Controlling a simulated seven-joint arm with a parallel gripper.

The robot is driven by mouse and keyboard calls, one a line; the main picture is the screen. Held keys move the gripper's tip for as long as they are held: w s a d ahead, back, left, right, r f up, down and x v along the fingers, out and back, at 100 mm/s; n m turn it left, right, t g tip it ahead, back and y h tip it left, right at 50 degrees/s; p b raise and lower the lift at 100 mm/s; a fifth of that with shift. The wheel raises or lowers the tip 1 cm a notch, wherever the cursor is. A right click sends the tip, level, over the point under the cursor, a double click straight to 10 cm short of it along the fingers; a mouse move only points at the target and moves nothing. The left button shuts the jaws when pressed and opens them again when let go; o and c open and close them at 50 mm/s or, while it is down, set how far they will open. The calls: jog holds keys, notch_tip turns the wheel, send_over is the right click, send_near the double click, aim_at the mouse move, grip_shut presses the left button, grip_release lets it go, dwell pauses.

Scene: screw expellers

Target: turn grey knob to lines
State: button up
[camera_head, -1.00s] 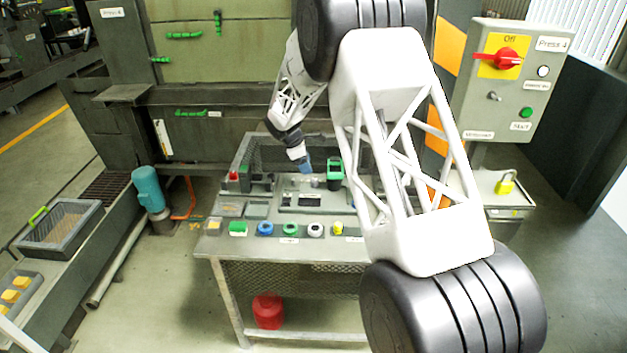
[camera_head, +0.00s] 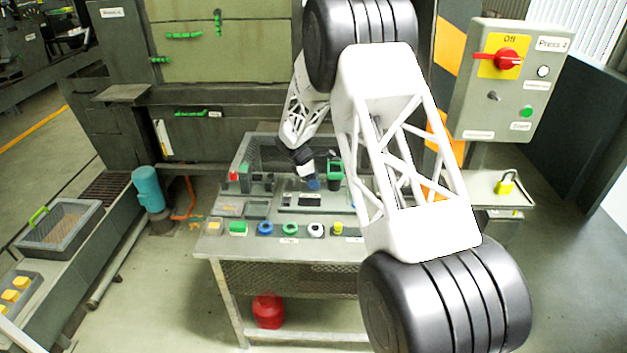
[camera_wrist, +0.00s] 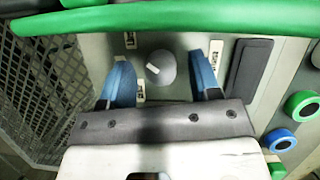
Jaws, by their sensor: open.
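The grey knob (camera_wrist: 162,69) is a round dial with a white pointer mark at its upper left, seen in the wrist view on a grey panel. Small white labels with dark marks (camera_wrist: 130,40) sit around it, one at the upper left, one below left (camera_wrist: 140,90) and one at the right (camera_wrist: 215,52). My gripper (camera_wrist: 159,61) is open, with one blue finger left of the knob and one right of it, both apart from it. In the head view my gripper (camera_head: 312,184) is low over the workbench and hides the knob.
A green-and-black holder (camera_head: 335,172) stands close right of my gripper. A green bar (camera_wrist: 180,17) crosses the wrist view's top.

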jog(key=shift+c, duration=0.3)
jog(key=c, duration=0.9)
jog(key=shift+o, duration=0.2)
jog(key=shift+m+g, duration=0.9)
jog(key=shift+m, duration=1.5)
jog(key=o, duration=0.9)
jog(key=shift+v, duration=3.85)
jog(key=shift+d+r, duration=0.1)
jog(key=shift+d, duration=0.05)
